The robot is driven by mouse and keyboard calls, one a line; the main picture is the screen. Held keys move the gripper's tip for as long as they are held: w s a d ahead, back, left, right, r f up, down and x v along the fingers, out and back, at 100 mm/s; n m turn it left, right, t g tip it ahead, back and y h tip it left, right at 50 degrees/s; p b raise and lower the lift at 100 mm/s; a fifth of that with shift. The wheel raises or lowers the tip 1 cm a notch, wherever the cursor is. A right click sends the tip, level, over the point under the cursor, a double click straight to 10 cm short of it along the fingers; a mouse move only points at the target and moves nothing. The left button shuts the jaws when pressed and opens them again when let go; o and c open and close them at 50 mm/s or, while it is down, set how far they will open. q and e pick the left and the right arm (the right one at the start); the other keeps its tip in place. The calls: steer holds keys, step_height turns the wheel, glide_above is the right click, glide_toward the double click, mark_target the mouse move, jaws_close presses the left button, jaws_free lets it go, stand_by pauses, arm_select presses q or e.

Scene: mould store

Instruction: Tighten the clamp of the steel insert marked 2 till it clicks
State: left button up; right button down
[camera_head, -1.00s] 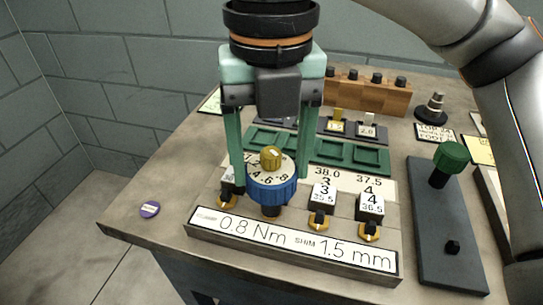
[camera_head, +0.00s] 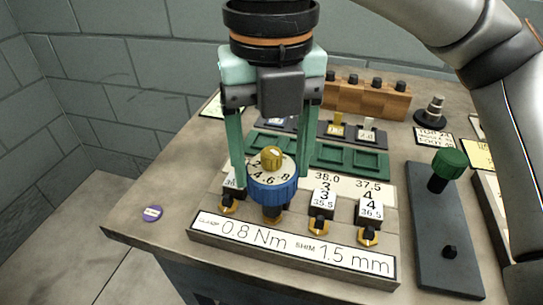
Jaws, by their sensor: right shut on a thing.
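My right gripper (camera_head: 271,183) comes down from above with its green fingers on either side of a blue torque driver (camera_head: 272,192). It is shut on the driver. The driver has a numbered white dial and a yellow top knob, and stands upright over the second place in the row of inserts. A brass clamp part (camera_head: 272,215) shows under its dark tip. The insert marked 2 is hidden behind the driver. The inserts marked 3 (camera_head: 323,202) and 4 (camera_head: 369,212) stand to the right. My left gripper is out of view.
The fixture's front label (camera_head: 290,243) reads 0.8 Nm and shim 1.5 mm. Another insert (camera_head: 231,187) is partly hidden at left. Green trays (camera_head: 350,157) lie behind. A dark plate with a green knob (camera_head: 450,164) is at right. A purple disc (camera_head: 152,213) lies left.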

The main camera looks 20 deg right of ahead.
steer(key=shift+r+p, duration=1.35)
steer(key=shift+r, duration=0.65)
